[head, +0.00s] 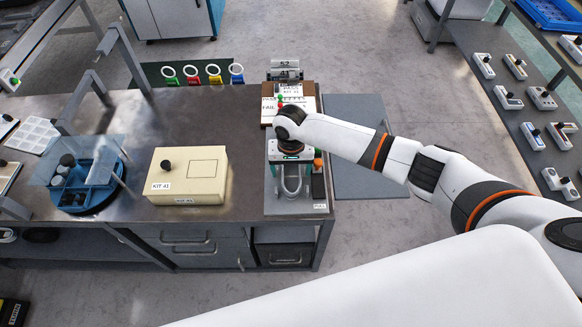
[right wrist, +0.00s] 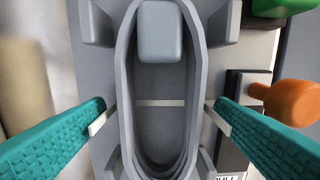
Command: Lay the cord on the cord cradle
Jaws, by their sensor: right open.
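A grey looped shape, apparently the cord (head: 291,184), lies as a long oval at the front right corner of the bench. In the right wrist view the cord (right wrist: 127,70) rings a grey block and shows several layers at its near end. It sits between the upright prongs of a grey holder, apparently the cord cradle (right wrist: 97,22). My right gripper (right wrist: 160,115) is open, with its teal fingers on either side of the oval. I cannot tell whether they touch it. In the head view my right gripper (head: 290,160) is above the fixture, partly hidden by my wrist. My left gripper is not in view.
An orange knob (right wrist: 290,97) stands just right of the fixture, close to the right finger. A cream KIT 41 box (head: 187,175) and a blue round tray (head: 87,194) stand left on the bench (head: 200,110). A PASS/FAIL board (head: 268,108) is behind my wrist.

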